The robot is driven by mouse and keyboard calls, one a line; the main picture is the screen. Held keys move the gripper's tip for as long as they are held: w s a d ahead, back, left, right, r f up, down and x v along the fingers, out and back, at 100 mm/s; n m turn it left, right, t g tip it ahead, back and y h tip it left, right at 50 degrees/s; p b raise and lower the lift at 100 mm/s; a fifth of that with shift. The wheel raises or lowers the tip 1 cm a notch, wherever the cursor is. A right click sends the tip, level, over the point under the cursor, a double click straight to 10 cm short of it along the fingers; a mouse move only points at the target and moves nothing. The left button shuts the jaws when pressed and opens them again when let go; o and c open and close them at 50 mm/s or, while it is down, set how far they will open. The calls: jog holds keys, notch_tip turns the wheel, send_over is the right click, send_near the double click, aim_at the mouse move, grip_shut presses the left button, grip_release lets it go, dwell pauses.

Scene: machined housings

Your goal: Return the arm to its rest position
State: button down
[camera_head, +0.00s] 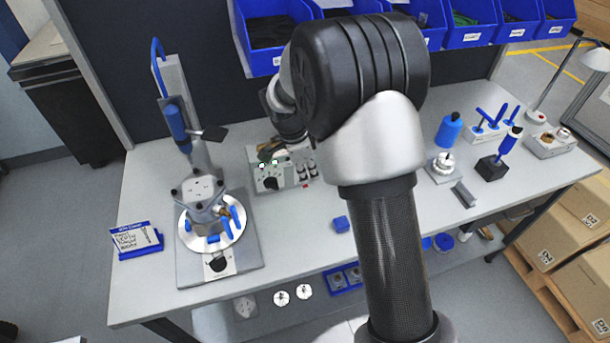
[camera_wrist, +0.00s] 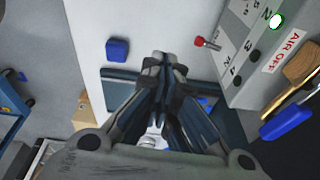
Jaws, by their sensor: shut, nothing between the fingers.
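My arm rises through the middle of the head view and bends back over the bench. My gripper (camera_wrist: 165,62) shows in the wrist view with its fingertips together and nothing between them. It is beside the grey control box (camera_wrist: 245,45), above the bench, and not visibly touching it. In the head view my gripper is mostly hidden by my own arm, near the control box (camera_head: 270,183). A small blue block (camera_wrist: 117,50) lies on the bench to the left of my fingertips in the wrist view; it also shows in the head view (camera_head: 341,224).
A machined housing (camera_head: 200,190) sits on a round fixture plate at the left of the bench (camera_head: 300,262). A blue-handled press tool (camera_head: 176,125) stands behind it. Blue bins (camera_head: 470,34) line the back. Hand tools stand at the right. The bench's front middle is mostly clear.

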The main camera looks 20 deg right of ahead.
jog(key=shift+w+d, duration=0.1)
jog(key=s+a+r+n+t+y, duration=0.1)
jog(key=s+a+r+n+t, duration=0.1)
jog(key=s+r+n, duration=1)
jog(key=s+a+r+n+t, duration=0.1)
jog(key=s+r+n, duration=0.2)
jog(key=s, duration=0.5)
jog(key=s+a+r+n+t+y, duration=0.1)
jog(key=s+r+n, duration=0.2)
jog(key=s, duration=0.6)
jog(key=shift+r+n+y, duration=0.2)
jog(key=shift+n+y, duration=0.1)
jog(key=shift+n, duration=0.1)
jog(key=shift+s+a, duration=0.1)
